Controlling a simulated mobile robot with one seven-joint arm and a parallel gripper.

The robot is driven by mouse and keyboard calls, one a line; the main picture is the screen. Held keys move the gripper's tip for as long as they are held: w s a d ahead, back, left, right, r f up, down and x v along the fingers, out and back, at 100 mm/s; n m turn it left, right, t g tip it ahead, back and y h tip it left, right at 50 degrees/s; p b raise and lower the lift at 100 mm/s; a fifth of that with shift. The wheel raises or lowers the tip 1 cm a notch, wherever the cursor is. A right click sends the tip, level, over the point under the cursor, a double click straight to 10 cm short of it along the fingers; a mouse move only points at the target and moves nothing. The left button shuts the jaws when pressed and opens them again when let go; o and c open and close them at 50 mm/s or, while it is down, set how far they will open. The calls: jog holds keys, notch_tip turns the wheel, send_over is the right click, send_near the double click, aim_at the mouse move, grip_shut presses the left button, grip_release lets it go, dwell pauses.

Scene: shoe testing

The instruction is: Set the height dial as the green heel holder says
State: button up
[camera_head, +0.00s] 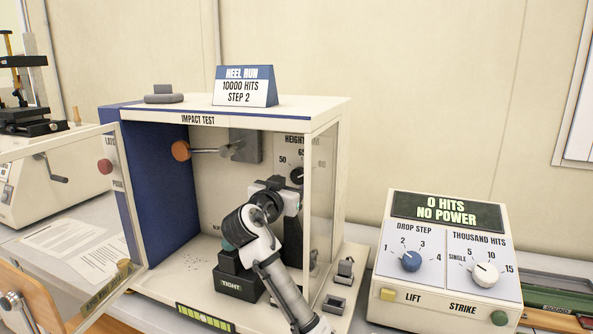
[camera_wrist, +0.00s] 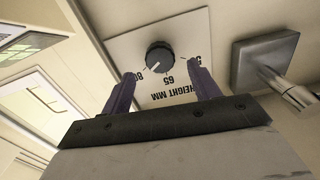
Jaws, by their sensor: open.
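The height dial (camera_wrist: 159,57) is a round black knob on a pale plate. In the wrist view its scale appears upside down, with 80 at left, 65 in the middle and a partly hidden 50 at right. Its white mark points roughly toward 80. The dial (camera_head: 296,174) also shows in the head view, on the cabinet's back wall. My gripper (camera_wrist: 160,72) is open and empty, its two purple fingers either side of the dial, apart from it. In the head view, a dark green part (camera_head: 228,246) above the TIGHT label is mostly hidden by my arm; no height reading shows on it.
The impact test cabinet (camera_head: 322,112) surrounds my arm, with its door open at left. A hammer with an orange head (camera_head: 181,151) hangs inside; its grey mount (camera_wrist: 264,62) is right of the dial in the wrist view. A control box (camera_head: 446,215) reads 0 HITS NO POWER.

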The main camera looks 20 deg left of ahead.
aim_at(297, 177)
jog(key=w+p, duration=0.1)
jog(key=w, duration=0.4)
jog(key=c, duration=1)
